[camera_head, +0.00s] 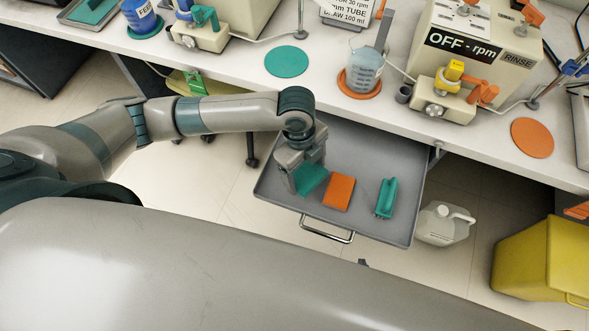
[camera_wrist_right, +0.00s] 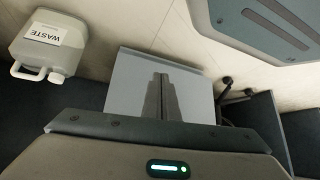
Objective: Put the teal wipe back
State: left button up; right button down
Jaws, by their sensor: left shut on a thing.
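The teal wipe (camera_head: 312,180) is a flat teal piece at the left side of the open grey drawer (camera_head: 276,180) in the head view. My left gripper (camera_head: 308,184) is shut on it, pointing down into the drawer. I cannot tell whether the wipe touches the drawer floor. An orange wipe (camera_head: 339,193) lies just right of it, and a teal handled tool (camera_head: 386,198) lies further right. My right gripper (camera_wrist_right: 161,80) shows in the right wrist view with its fingers together and nothing visible between them.
The white bench (camera_head: 230,64) runs behind the drawer, with a teal disc (camera_head: 286,61), a beaker (camera_head: 361,73) on an orange disc, and an orange disc (camera_head: 532,138). A waste jug (camera_head: 443,224) and a yellow bin (camera_head: 545,260) stand on the floor at right.

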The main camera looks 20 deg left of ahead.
pick_arm(q)
jog(key=a, duration=0.1)
jog(key=w+a+f, duration=0.1)
jog(key=a+f, duration=0.1)
jog(key=shift+w+a+f, duration=0.15)
jog(key=shift+w+a, duration=0.05)
jog(key=shift+w, duration=0.2)
jog(key=shift+w+a+f, duration=0.1)
jog(key=shift+a+f, duration=0.05)
pick_arm(e)
jog(key=shift+s+d+f+g, duration=0.25)
jog(key=shift+s+f, duration=0.1)
jog(key=shift+s, duration=0.2)
jog(key=shift+s+d+f+g, duration=0.2)
jog(key=shift+s+f, duration=0.15)
jog(key=shift+s, duration=0.15)
